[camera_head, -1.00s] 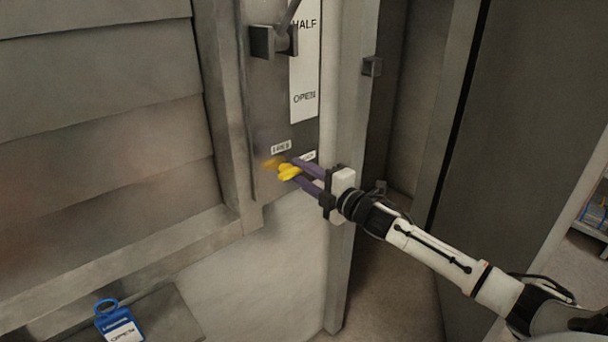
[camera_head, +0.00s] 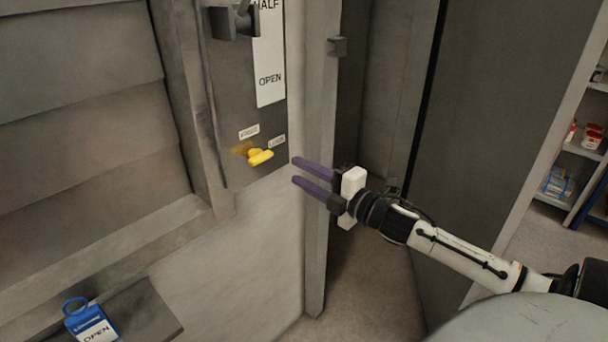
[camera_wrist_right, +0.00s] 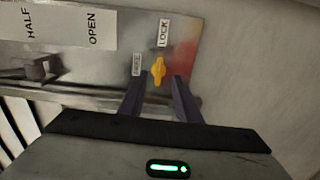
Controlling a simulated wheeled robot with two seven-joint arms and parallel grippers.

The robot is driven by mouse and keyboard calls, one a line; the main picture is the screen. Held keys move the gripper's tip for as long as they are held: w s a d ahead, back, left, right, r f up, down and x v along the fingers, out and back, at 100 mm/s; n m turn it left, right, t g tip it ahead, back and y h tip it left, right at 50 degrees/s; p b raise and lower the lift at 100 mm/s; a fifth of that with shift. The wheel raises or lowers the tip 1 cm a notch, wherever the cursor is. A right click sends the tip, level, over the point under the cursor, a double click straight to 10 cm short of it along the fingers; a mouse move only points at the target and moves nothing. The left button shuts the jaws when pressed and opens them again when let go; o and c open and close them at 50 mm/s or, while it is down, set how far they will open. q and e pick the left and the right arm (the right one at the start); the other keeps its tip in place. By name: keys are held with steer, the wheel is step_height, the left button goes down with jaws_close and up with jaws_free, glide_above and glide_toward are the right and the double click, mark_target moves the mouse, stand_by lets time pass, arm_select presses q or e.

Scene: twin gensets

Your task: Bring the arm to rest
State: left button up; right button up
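My right gripper (camera_head: 300,174) is open and empty, its two purple fingers parted and pointing left. It is to the right of a yellow knob (camera_head: 260,157) on the grey panel (camera_head: 223,85), with a gap between fingertips and knob. In the right wrist view the knob (camera_wrist_right: 158,69) shows beyond the parted fingers (camera_wrist_right: 160,98), near a LOCK label (camera_wrist_right: 163,33). A second label sits on its other side. My right arm reaches in from the lower right. My left gripper is not in view.
A dark lever handle (camera_head: 234,22) and a white HALF/OPEN scale (camera_head: 270,60) are above the knob. A blue tag marked OPEN (camera_head: 90,322) is on a ledge (camera_head: 150,312) at lower left. Shelves (camera_head: 585,150) stand at far right. A post (camera_head: 316,250) stands behind the gripper.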

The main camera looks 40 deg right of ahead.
stand_by(0.5)
steer(key=s+a+f+m+g, duration=0.2)
steer(key=s+a+f+m, duration=0.1)
steer(key=f, duration=0.4)
steer(key=s+a+f+m+g, duration=0.1)
steer(key=s+a+f+m, duration=0.25)
steer(key=f, duration=0.35)
steer(key=s+a+f+m+g, duration=0.2)
steer(key=s+a+f+m, duration=0.1)
steer(key=f, duration=0.4)
steer(key=s+a+f+m+g, duration=0.2)
steer(key=s+a+f+m, duration=0.1)
steer(key=s+a+f, duration=0.3)
steer(key=s+a+f+m+g+y, duration=0.1)
steer(key=s+a+f+m, duration=0.3)
steer(key=s+a, duration=0.5)
step_height(320, 180, down, 2)
steer(key=shift+s+a+g, duration=0.15)
steer(key=shift+a+g, duration=0.65)
steer(key=shift+a, duration=0.25)
